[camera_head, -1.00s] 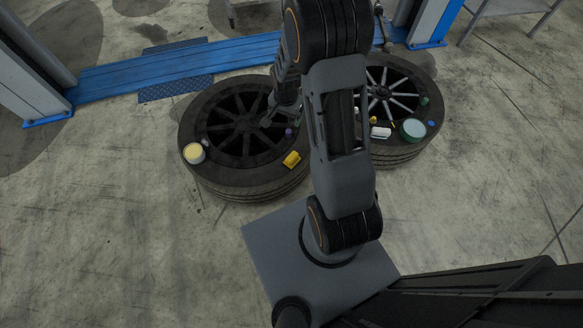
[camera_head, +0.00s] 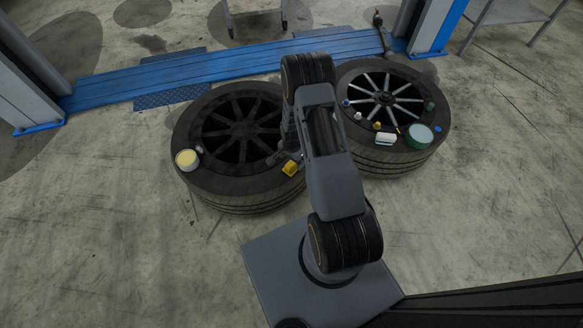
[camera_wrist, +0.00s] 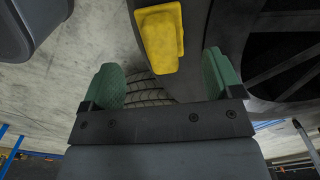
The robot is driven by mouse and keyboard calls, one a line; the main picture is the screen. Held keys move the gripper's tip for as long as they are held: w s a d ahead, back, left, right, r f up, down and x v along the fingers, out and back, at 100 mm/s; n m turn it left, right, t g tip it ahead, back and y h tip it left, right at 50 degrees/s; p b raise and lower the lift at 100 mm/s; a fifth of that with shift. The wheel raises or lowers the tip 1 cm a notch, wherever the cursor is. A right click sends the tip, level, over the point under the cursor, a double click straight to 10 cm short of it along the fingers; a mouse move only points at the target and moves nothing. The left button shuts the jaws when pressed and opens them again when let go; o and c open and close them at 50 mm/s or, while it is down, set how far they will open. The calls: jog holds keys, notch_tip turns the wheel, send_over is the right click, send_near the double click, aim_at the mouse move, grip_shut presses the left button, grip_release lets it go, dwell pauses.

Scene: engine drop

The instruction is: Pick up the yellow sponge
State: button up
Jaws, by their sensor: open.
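The yellow sponge (camera_head: 291,168) lies on the near right edge of the left tire (camera_head: 215,187), partly covered by my arm in the head view. In the wrist view the sponge (camera_wrist: 160,38) is at the top centre, just beyond the space between my fingers. My gripper (camera_wrist: 163,75) is open, with its two green fingers apart and nothing between them. It looks close to the sponge, but I cannot tell the exact gap. In the head view my arm mostly hides the gripper.
A pale yellow round tin (camera_head: 187,160) stands on the left tire's left edge. The right tire (camera_head: 395,163) carries a white item (camera_head: 385,138), a green round tin (camera_head: 420,136) and several small objects. A blue lift beam (camera_head: 220,65) lies behind the tires.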

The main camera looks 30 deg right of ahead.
aim_at(292, 163)
jog(key=shift+w+f+b, duration=0.15)
jog(key=shift+f+b, duration=1.05)
jog(key=shift+f, duration=1.55)
jog(key=c, duration=1)
jog(key=shift+r, duration=0.15)
jog(key=shift+r, duration=0.25)
jog(key=r, duration=0.1)
jog(key=r+p, duration=0.2)
jog(key=shift+s+r, duration=0.3)
jog(key=s+r+p, duration=0.1)
jog(key=s+r, duration=0.2)
jog(key=s, duration=0.1)
jog(key=s+r+p, duration=0.2)
jog(key=s, duration=0.3)
jog(key=s+r+p, duration=0.1)
jog(key=s+r, duration=0.2)
jog(key=s, duration=0.1)
jog(key=shift+s+a+r, duration=0.2)
jog(key=shift+a+r, duration=0.1)
jog(key=shift+r, duration=0.05)
